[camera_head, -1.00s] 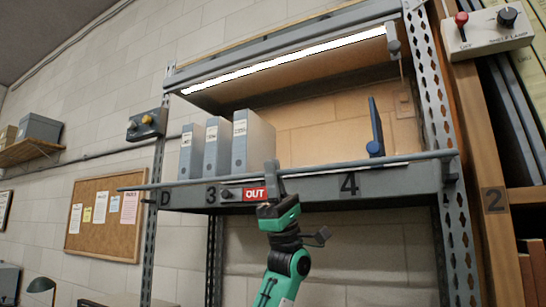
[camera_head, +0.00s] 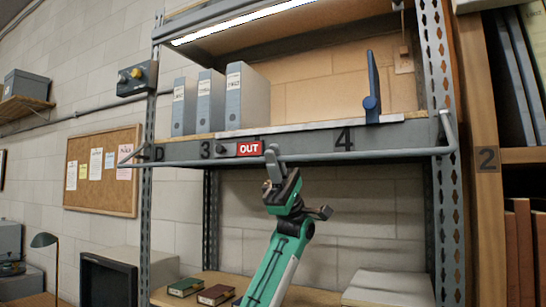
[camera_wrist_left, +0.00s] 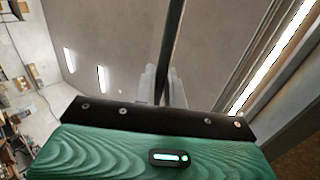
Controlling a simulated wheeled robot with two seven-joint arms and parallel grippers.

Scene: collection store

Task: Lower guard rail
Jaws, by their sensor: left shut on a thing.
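The guard rail (camera_head: 350,156) is a grey bar along the front of the shelf, with bent ends at both sides. It crosses the lower part of the shelf's front edge (camera_head: 400,135), below the number plates. My left gripper (camera_head: 272,158) is shut on the rail near the red OUT sign (camera_head: 250,148), its arm reaching up from below. In the left wrist view, the fingers (camera_wrist_left: 160,85) close around the dark bar of the rail (camera_wrist_left: 172,40). My right gripper is not in view.
Grey binders (camera_head: 210,103) stand on the shelf at the left, and a blue bookend (camera_head: 371,85) stands at the right. Two books (camera_head: 215,295) and a pale stack (camera_head: 390,288) lie on the lower shelf. Perforated posts flank the bay.

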